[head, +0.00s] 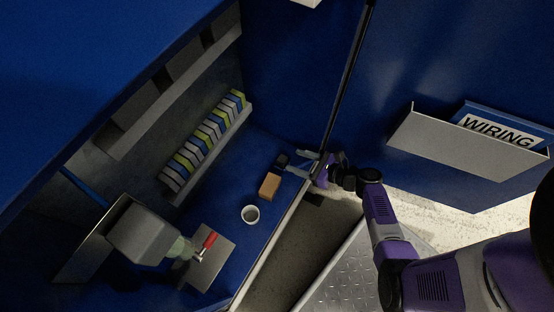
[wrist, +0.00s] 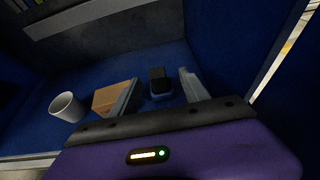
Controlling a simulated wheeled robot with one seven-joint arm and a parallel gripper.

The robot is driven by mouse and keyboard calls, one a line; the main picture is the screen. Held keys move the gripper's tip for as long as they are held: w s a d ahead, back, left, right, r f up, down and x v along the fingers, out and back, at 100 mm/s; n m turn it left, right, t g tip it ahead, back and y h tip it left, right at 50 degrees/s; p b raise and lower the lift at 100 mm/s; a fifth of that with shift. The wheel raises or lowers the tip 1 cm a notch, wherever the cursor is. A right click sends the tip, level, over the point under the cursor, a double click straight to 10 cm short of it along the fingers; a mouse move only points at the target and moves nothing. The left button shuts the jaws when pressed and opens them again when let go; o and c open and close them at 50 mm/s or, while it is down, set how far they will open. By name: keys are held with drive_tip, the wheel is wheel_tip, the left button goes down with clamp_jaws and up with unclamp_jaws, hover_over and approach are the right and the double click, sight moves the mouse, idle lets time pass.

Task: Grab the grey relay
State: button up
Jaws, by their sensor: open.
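The relay (head: 282,160) is a small dark grey block on the blue shelf floor, near the back. In the wrist view the relay (wrist: 160,84) shows between and a little beyond my two fingertips, with a dark upper part and a paler grey-blue base. My gripper (head: 298,164) is open and empty, reaching in from the right over the shelf edge. In the wrist view my gripper's fingers (wrist: 158,88) stand on either side of the relay. I cannot tell whether a finger touches it.
An orange-brown box (head: 269,186) is close by the relay, beside my left finger in the wrist view. A white cup (head: 250,214) stands farther left. A row of coloured blocks (head: 207,139) lines the back ledge. A dark pole (head: 345,85) rises near my gripper.

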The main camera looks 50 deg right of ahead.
sight(283, 159)
drive_tip(key=b+x, duration=0.1)
drive_tip(key=x, duration=0.1)
drive_tip(key=b+x, duration=0.1)
drive_tip(key=x, duration=0.1)
drive_tip(key=b+x, duration=0.1)
drive_tip(key=x, duration=0.1)
drive_tip(key=shift+a+f, duration=0.3)
drive_tip(key=shift+f, duration=0.05)
drive_tip(key=shift+w, duration=0.2)
drive_tip(key=shift+c, duration=0.2)
clamp_jaws()
